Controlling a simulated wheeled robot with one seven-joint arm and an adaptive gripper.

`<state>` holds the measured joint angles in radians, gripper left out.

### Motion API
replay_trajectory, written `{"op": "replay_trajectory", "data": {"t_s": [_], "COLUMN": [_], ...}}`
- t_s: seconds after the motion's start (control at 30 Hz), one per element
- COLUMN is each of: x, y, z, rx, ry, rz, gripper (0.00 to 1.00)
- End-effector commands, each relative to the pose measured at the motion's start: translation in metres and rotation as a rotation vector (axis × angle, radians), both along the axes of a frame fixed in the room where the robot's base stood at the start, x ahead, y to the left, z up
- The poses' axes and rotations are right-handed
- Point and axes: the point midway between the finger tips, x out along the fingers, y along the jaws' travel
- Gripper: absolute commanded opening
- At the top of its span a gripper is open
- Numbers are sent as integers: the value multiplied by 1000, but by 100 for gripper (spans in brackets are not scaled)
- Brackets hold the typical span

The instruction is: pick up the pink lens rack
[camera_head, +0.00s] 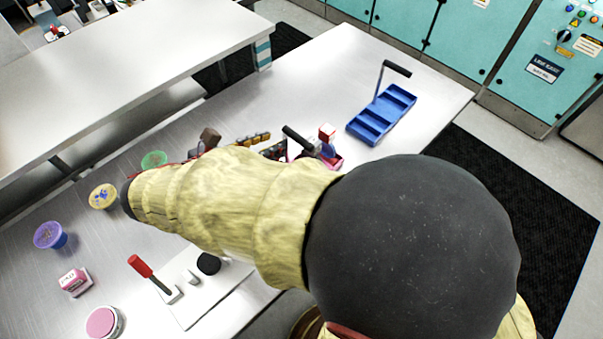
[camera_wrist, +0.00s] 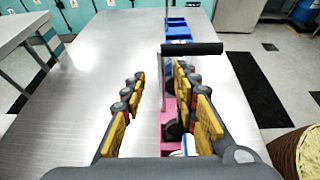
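The pink lens rack (camera_head: 336,162) is on the metal table, mostly hidden behind my arm and gripper in the head view. Its black handle bar (camera_head: 299,140) stands up above it. In the wrist view, part of the pink rack (camera_wrist: 168,118) shows between my fingers, with dark, white and blue items at it. The handle bar (camera_wrist: 195,49) crosses above my right-hand finger, and its thin post comes down between the fingers, nearer the right one. My gripper (camera_wrist: 160,78) is open with yellow pads wide apart. It also shows in the head view (camera_head: 265,145). No grip on the rack is visible.
A blue rack (camera_head: 383,115) with a tall handle stands beyond the pink one. A red-and-white block (camera_head: 327,133) is close by. Green (camera_head: 154,160), yellow (camera_head: 103,197) and purple (camera_head: 49,236) containers sit at left. The table beyond the blue rack is clear.

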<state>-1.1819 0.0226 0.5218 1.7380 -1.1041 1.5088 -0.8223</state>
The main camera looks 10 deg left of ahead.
Motion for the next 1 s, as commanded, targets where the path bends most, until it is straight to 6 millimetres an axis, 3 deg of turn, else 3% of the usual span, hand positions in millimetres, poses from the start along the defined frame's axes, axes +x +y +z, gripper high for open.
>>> {"op": "replay_trajectory", "data": {"t_s": [0.5,0.73,1.0], "x": [38,40,39], "y": [-33,-33,-33], "z": [-26,-24,-24], "rx": [3,3,2], "ry": [0,0,1], "rz": [-2,-1,-2], "gripper": [30,30,15]}}
